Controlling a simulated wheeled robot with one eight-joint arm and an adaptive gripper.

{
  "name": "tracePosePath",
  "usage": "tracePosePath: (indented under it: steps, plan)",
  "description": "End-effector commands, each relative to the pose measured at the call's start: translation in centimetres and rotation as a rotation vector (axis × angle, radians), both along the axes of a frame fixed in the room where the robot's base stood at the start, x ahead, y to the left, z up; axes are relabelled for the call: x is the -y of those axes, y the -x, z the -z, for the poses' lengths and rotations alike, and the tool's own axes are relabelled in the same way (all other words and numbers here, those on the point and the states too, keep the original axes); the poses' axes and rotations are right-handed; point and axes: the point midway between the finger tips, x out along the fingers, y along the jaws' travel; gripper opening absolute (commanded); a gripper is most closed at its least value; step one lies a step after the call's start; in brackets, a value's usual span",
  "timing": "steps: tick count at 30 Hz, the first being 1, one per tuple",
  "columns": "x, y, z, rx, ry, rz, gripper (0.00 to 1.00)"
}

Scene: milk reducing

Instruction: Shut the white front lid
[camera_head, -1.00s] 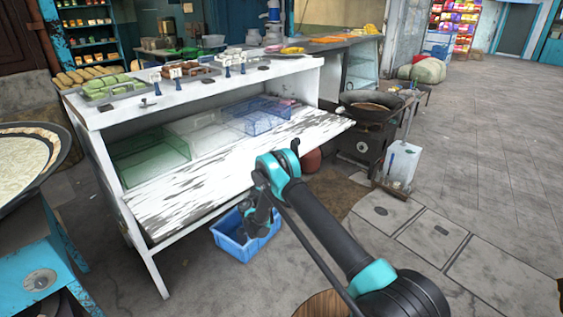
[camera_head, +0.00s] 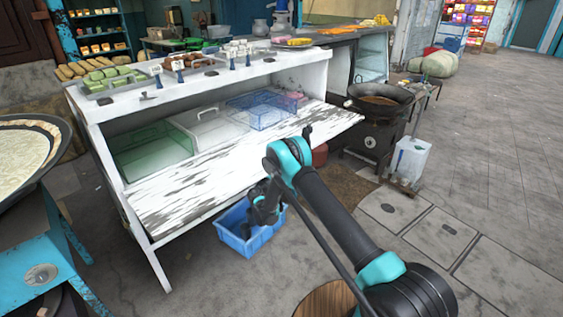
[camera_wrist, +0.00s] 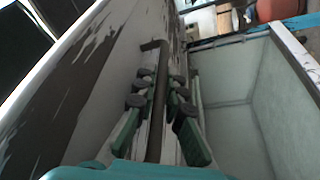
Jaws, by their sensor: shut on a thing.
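The white front lid (camera_head: 235,178), with worn dark patches, hangs open at the front of the white counter, sloping out and down. Its surface also shows close up at the left in the wrist view (camera_wrist: 95,75). My gripper (camera_head: 262,207) is at the lid's lower front edge in the head view, partly hidden behind my own arm. In the wrist view its green fingers (camera_wrist: 160,95) are closed around a dark upright bar (camera_wrist: 158,85), which looks like a handle beside the lid.
A blue crate (camera_head: 236,243) stands on the floor below my gripper. Green (camera_head: 150,150) and blue (camera_head: 262,108) bins sit inside the counter. A black wok (camera_head: 380,98) on a stove stands close to the lid's right end.

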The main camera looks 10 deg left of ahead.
Motion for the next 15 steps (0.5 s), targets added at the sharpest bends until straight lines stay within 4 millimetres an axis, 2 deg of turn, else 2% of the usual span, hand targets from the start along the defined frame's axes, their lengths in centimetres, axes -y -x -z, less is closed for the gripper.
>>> tracePosePath:
  steps: [8,15]
  plan:
    - [0.0,0.0,-0.1,-0.004,0.004,0.0,0.0]
    - [0.2,0.2,-1.9,-0.045,0.059,0.001,0.0]
